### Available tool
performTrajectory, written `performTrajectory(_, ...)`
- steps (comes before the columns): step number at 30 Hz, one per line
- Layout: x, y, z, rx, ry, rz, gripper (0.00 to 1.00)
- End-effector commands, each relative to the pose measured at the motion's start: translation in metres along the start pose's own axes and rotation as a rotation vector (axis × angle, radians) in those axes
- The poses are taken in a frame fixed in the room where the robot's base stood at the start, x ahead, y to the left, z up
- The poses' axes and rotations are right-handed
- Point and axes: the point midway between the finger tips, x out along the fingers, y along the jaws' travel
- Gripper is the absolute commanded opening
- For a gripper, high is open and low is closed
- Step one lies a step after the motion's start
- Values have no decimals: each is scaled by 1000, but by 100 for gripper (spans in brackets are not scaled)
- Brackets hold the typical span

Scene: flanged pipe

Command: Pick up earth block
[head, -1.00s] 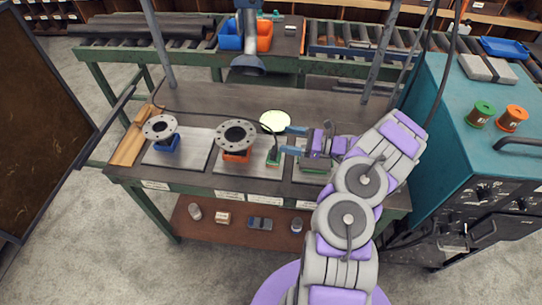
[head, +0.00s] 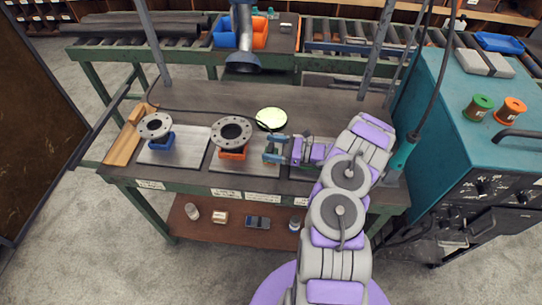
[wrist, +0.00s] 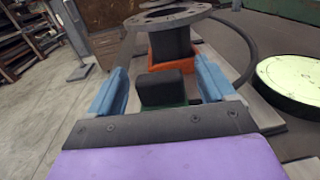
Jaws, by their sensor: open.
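The earth block appears to be the dark block on a green base (wrist: 165,90), seen in the wrist view between my two blue fingers. My gripper (wrist: 160,88) is open, with one finger on each side of the block and a gap showing on both sides. In the head view my gripper (head: 275,150) is over the right edge of the middle plate and mostly hides the block. Whether the fingers touch it cannot be told.
A grey flanged pipe (head: 231,131) on an orange support (wrist: 175,68) stands just beyond the block. Another flange (head: 155,126) sits on a blue support at left. A pale green disc (head: 271,118) and a black cable (wrist: 249,55) lie close by. The bench's back is clear.

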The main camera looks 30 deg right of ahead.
Motion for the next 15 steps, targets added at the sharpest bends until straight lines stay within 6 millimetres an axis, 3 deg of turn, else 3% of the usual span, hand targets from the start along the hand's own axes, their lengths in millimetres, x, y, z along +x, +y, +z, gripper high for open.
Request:
performTrajectory(6, 22, 0, 0, 0, 1, -1, 83)
performTrajectory(14, 23, -1, 0, 1, 0, -2, 83)
performTrajectory(15, 23, -1, 0, 1, -1, -2, 79)
